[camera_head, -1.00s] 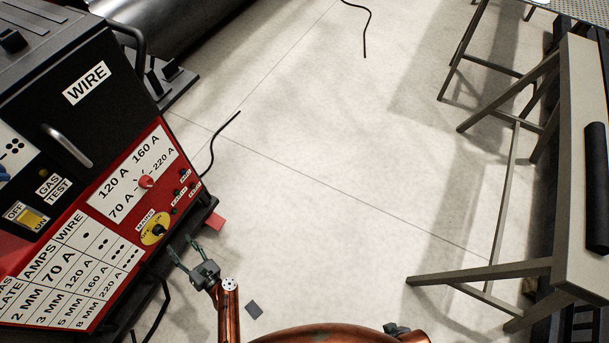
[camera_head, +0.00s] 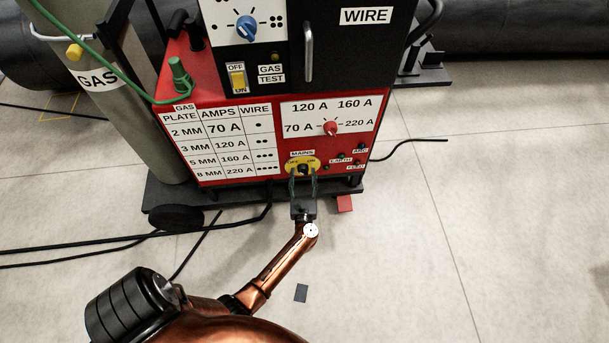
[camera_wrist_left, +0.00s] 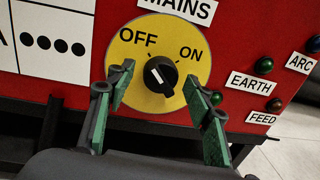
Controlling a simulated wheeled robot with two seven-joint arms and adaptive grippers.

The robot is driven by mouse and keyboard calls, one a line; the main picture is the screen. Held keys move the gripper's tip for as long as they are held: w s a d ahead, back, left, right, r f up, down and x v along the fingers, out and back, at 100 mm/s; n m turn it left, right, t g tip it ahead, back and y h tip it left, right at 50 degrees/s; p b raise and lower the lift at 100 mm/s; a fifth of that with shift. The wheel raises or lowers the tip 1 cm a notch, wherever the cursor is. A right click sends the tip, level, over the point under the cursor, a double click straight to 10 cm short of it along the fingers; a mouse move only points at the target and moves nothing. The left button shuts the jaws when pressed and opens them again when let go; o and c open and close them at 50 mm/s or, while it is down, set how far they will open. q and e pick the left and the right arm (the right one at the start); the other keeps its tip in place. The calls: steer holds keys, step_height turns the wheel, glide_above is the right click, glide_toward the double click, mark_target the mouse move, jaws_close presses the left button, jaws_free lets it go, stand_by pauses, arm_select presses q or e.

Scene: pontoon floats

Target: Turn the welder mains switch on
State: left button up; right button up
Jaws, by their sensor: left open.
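The mains switch (camera_head: 303,168) is a black knob on a yellow disc, low on the welder's red front panel (camera_head: 235,178). In the left wrist view the mains switch (camera_wrist_left: 160,75) has a white pointer mark tilted up and left, toward OFF; ON is at the upper right. My left gripper (camera_head: 303,183) is open in front of the switch. In the left wrist view the left gripper (camera_wrist_left: 157,88) has one green-padded finger on each side of the knob, with gaps visible. Whether the tips reach knob depth is unclear. My right gripper is not in view.
Small lamps marked ARC, EARTH (camera_wrist_left: 264,67) and FEED sit right of the switch and look dark. Above are the red amps knob (camera_head: 331,128) and yellow gas test rocker (camera_head: 238,78). A gas cylinder (camera_head: 130,120) stands left.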

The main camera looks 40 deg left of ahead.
arm_select(q)
steer(key=shift+c, duration=0.3)
steer(key=c, duration=1.1)
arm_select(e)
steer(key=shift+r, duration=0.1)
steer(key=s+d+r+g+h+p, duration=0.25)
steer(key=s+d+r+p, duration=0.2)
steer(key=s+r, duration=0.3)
arm_select(q)
steer(key=shift+r+m+g+p, duration=0.1)
steer(key=shift+m+g+p, duration=0.5)
steer(key=shift+m, duration=3.6)
steer(key=shift+m+g+p, duration=0.5)
steer(key=shift+m+p, duration=0.15)
steer(key=shift+m, duration=3.55)
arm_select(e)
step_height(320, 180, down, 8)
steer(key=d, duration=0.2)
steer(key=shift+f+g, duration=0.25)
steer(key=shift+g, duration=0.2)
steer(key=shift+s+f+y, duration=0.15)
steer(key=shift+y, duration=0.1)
